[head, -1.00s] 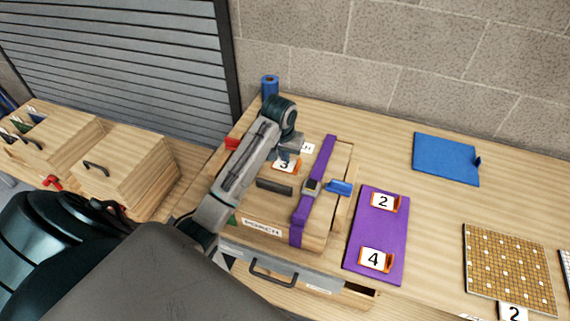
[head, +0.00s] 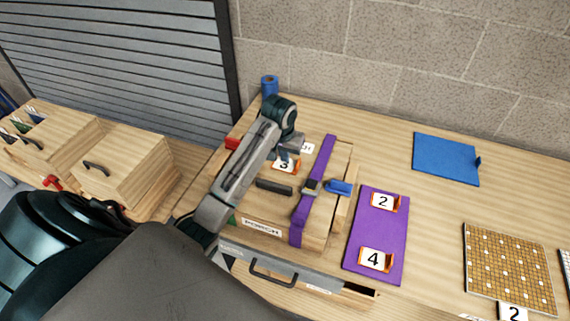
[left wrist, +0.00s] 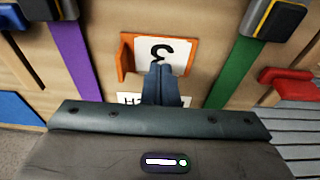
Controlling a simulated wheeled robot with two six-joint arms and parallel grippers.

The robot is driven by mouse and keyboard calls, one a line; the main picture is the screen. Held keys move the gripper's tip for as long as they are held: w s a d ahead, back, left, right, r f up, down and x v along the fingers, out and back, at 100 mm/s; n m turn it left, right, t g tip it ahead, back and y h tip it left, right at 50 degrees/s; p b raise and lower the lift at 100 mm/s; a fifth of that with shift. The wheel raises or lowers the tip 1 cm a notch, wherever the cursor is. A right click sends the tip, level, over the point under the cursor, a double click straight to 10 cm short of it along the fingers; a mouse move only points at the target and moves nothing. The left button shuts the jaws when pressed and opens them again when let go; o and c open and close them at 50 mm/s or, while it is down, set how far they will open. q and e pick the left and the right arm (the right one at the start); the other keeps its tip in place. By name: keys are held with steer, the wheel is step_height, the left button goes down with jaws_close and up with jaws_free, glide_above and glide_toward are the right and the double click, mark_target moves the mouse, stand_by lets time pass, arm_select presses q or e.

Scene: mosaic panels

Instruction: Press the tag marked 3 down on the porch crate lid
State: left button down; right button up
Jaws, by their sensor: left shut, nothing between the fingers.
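The tag marked 3 (head: 284,166), white with an orange holder, lies on the wooden porch crate lid (head: 262,205). It also shows in the left wrist view (left wrist: 180,48), with its numeral upside down there. My left gripper (head: 284,156) is over the tag, and its fingers are shut with nothing between them. In the left wrist view the fingertips (left wrist: 160,68) overlap the tag's lower edge. I cannot tell for sure whether they touch it. A white label (left wrist: 130,98) on the lid is partly hidden behind the fingers. My right gripper is not in view.
A purple strap (head: 326,160) with a buckle crosses the crate, and a green strap (left wrist: 232,65) lies on its other side. A dark handle (head: 274,187) is on the lid. A purple mat (head: 378,230) holds tags 2 and 4. A blue panel (head: 445,158) lies farther right.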

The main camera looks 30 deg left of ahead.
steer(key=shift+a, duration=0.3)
arm_select(q)
steer(key=shift+f, duration=0.8)
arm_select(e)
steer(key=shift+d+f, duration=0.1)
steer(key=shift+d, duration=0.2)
arm_select(q)
steer(key=shift+r, duration=0.15)
steer(key=shift+r+p, duration=0.3)
steer(key=shift+r, duration=3.6)
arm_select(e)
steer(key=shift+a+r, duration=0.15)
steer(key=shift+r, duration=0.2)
